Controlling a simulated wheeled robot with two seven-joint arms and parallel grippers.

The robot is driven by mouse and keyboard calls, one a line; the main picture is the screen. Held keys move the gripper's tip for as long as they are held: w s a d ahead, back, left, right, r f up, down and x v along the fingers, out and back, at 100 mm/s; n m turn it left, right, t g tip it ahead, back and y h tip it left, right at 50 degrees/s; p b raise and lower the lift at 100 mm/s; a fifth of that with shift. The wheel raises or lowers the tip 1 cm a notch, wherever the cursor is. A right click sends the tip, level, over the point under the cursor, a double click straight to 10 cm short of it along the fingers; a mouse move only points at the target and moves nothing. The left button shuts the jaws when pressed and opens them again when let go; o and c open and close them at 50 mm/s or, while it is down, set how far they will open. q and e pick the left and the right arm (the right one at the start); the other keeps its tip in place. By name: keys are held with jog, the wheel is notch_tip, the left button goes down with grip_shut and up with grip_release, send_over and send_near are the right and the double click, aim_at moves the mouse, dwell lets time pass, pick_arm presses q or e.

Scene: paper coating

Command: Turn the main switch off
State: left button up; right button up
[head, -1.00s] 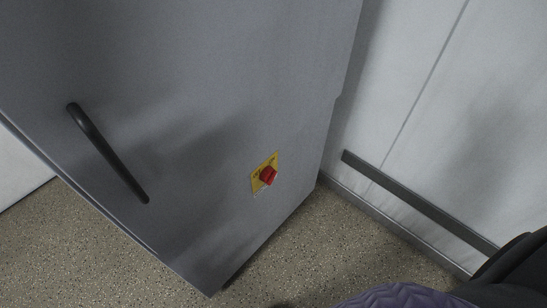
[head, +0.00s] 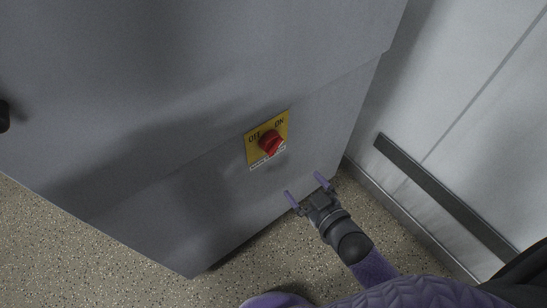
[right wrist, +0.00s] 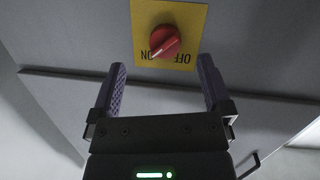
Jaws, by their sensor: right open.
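The main switch is a red rotary knob (head: 270,142) on a yellow plate (head: 253,154) marked OFF and ON, fixed to the grey cabinet front. In the right wrist view the red knob (right wrist: 165,41) sits on the yellow plate (right wrist: 190,20), ahead of and between the fingers; its pale pointer mark lies toward the ON lettering. My right gripper (head: 306,188) is open and empty, below and to the right of the switch in the head view, apart from it. Its two purple fingers also show in the right wrist view (right wrist: 162,88). My left gripper is not in view.
The grey cabinet (head: 150,110) fills the left and middle, with a dark handle end (head: 3,115) at the left edge. A white wall (head: 470,110) with a dark rail (head: 440,195) stands at the right. Speckled floor (head: 90,245) shows below.

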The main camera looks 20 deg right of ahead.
aim_at(275, 146)
jog(key=w+a+b, duration=0.1)
jog(key=w, duration=0.2)
jog(key=w+a+r+t+y+b, duration=0.1)
jog(key=w+b, duration=0.1)
jog(key=w, duration=0.2)
jog(key=w+a+r+n+t+b, duration=0.1)
jog(key=w+b, duration=0.1)
jog(key=w, duration=0.1)
jog(key=shift+w+a+r+y, duration=0.2)
jog(key=shift+w+y, duration=0.1)
jog(key=shift+y, duration=0.1)
jog(key=shift+w, duration=0.3)
jog(key=shift+w+a, duration=0.1)
jog(key=c, duration=1.1)
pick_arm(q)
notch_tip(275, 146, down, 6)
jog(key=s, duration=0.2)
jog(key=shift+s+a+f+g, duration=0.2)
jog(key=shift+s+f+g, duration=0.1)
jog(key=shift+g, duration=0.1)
